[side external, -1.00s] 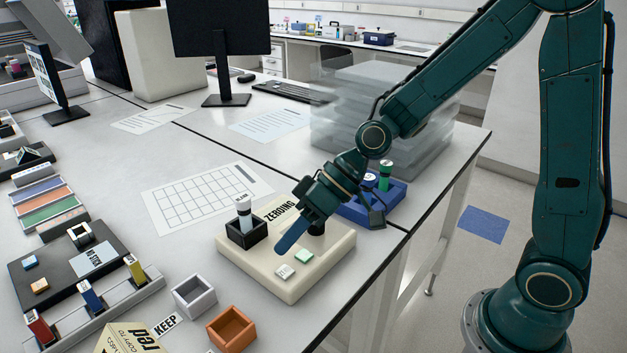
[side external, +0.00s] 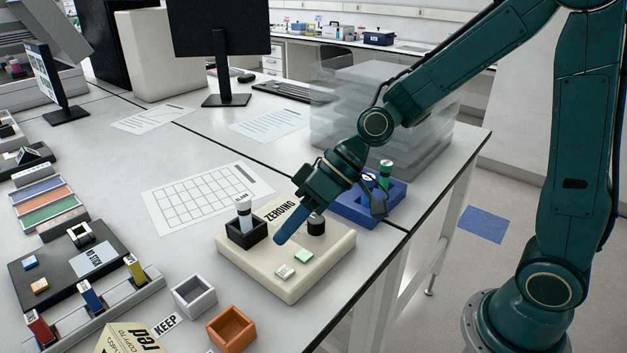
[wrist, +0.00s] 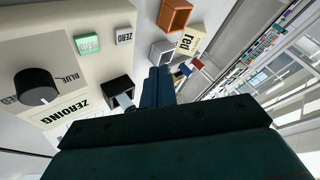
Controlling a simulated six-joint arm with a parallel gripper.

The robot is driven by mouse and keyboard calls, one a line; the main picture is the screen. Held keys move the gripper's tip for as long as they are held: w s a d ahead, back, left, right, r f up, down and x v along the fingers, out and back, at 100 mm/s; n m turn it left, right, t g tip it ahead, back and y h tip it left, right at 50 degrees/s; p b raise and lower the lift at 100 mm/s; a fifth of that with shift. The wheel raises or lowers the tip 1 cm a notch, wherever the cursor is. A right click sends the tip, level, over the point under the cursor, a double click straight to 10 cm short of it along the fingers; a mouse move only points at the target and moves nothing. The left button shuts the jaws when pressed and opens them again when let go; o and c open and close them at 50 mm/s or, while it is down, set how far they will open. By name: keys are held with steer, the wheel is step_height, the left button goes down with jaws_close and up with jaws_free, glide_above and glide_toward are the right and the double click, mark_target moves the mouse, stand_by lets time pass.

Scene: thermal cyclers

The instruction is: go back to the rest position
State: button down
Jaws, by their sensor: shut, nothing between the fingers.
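My gripper (side external: 279,239) is shut and empty. In the side external view its tip hangs above the cream zeroing box (side external: 297,283), between the black socket and the black knob. The white vial marked blank (side external: 243,214) stands upright in the black socket (side external: 247,236). The black knob (side external: 316,226), a green button (side external: 304,256) and a pale button (side external: 285,271) are on the box. In the wrist view the closed fingers (wrist: 158,75) point past the box (wrist: 60,60), with the knob (wrist: 36,87) at left.
Grey (side external: 194,295) and orange (side external: 231,328) open bins stand at the front. A gridded sheet (side external: 207,198) lies to the left. Clear stacked boxes (side external: 340,120) stand behind my arm.

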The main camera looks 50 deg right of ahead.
steer(key=s+d+r+m+t+h, duration=0.1)
steer(key=s+d+r+h, duration=0.3)
steer(key=s+d, duration=0.4)
steer(key=s+d+r+m+h, duration=0.3)
steer(key=s+d+r+h, duration=0.1)
steer(key=s+d, duration=0.4)
steer(key=shift+s+d+r+t, duration=0.2)
steer(key=shift+s+t, duration=0.2)
steer(key=shift+s, duration=0.15)
